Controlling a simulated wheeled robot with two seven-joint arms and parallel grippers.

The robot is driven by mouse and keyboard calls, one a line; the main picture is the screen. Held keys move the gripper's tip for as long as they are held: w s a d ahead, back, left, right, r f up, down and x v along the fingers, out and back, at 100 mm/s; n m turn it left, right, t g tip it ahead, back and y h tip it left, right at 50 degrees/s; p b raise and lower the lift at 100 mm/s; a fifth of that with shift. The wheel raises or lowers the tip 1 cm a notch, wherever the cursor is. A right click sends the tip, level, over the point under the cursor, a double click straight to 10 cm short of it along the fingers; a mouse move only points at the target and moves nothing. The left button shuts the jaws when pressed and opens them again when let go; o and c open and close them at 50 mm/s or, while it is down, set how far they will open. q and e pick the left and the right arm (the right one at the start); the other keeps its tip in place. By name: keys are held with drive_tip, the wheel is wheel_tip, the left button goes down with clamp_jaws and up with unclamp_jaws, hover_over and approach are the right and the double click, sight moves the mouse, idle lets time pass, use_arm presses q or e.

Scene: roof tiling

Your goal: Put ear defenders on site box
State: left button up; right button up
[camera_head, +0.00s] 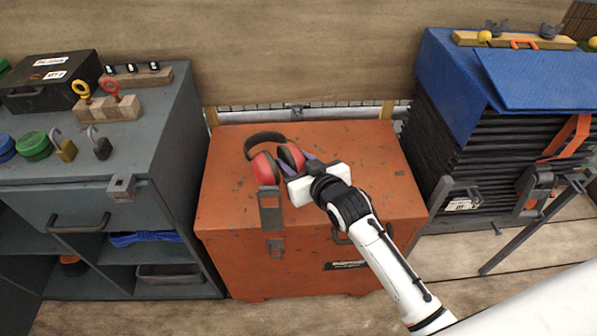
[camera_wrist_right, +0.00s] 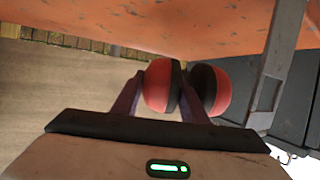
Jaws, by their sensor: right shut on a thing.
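The ear defenders, with red cups and a black headband (camera_head: 264,168), are over the lid of the orange site box (camera_head: 340,205), towards its back left. My right gripper (camera_head: 300,163) reaches in from the lower right and is shut on one cup. In the right wrist view its purple fingers (camera_wrist_right: 158,100) lie either side of a red cup of the ear defenders (camera_wrist_right: 160,86), and the other cup is just to the right. The orange box (camera_wrist_right: 200,25) fills the top of that view. Whether the ear defenders touch the lid is unclear. My left gripper is not in view.
A grey cabinet (camera_head: 150,165) with padlocks, tags and a black case (camera_head: 48,80) stands left. A black stack under a blue cover (camera_head: 455,85) stands right. A grey hasp (camera_head: 270,210) sits at the box's front edge. The rest of the lid is clear.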

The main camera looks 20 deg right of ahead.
wheel_tip(320, 180, down, 2)
drive_tip(key=shift+f+b, duration=0.6)
drive_tip(key=shift+f, duration=1.25)
drive_tip(key=shift+f, duration=0.1)
drive_tip(key=o, duration=1.2)
